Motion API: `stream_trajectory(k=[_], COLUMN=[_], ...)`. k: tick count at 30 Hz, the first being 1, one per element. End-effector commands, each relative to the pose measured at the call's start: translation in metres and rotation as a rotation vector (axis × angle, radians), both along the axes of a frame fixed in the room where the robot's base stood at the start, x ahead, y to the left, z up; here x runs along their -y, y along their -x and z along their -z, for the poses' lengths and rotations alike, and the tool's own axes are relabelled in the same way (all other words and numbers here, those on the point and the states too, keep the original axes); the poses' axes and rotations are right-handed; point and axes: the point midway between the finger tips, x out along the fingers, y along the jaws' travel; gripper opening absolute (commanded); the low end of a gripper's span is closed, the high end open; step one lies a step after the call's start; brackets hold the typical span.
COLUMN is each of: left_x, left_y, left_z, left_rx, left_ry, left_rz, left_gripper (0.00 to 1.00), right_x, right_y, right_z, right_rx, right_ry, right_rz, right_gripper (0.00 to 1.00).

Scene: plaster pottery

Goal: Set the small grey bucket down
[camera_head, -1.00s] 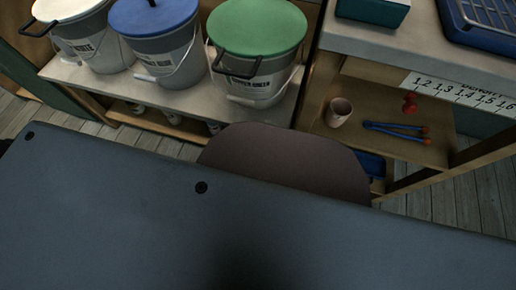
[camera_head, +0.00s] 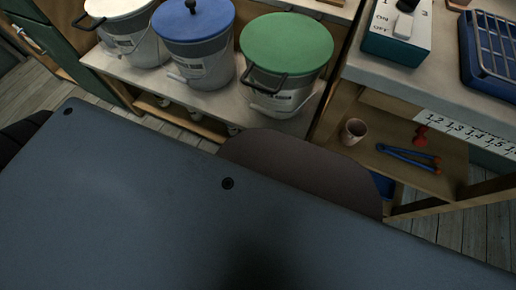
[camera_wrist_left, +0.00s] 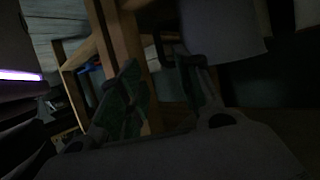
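Three grey buckets stand in a row on a pale shelf in the head view: one with a white lid (camera_head: 128,35), one with a blue lid (camera_head: 200,55) and one with a green lid (camera_head: 285,85). I cannot tell whether any of them is the small grey bucket. My left gripper (camera_wrist_left: 165,85) shows in the left wrist view, its two green-padded fingers apart with no object clearly between them. A dim grey shape (camera_wrist_left: 228,30) lies beyond the fingers, too dark to identify. Neither gripper shows in the head view.
At the right, a wooden shelf holds a small cup (camera_head: 354,131), blue-and-orange tongs (camera_head: 408,157) and a red item (camera_head: 421,136). Above it, a counter carries a teal switch box (camera_head: 398,35) and a blue tray with a wire rack (camera_head: 490,55). Plank floor (camera_head: 45,85) shows at left.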

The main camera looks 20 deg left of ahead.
Motion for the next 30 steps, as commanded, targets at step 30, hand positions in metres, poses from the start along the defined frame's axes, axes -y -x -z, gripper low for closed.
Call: stream_trajectory(k=[30], left_x=[-0.0055], left_y=[0.0072], left_z=[-0.004], left_rx=[0.0], left_ry=[0.0], left_rz=[-0.001], left_gripper=[0.34], right_x=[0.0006], right_y=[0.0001], right_z=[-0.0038], right_rx=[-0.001], right_ry=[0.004], right_rz=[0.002], right_gripper=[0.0])
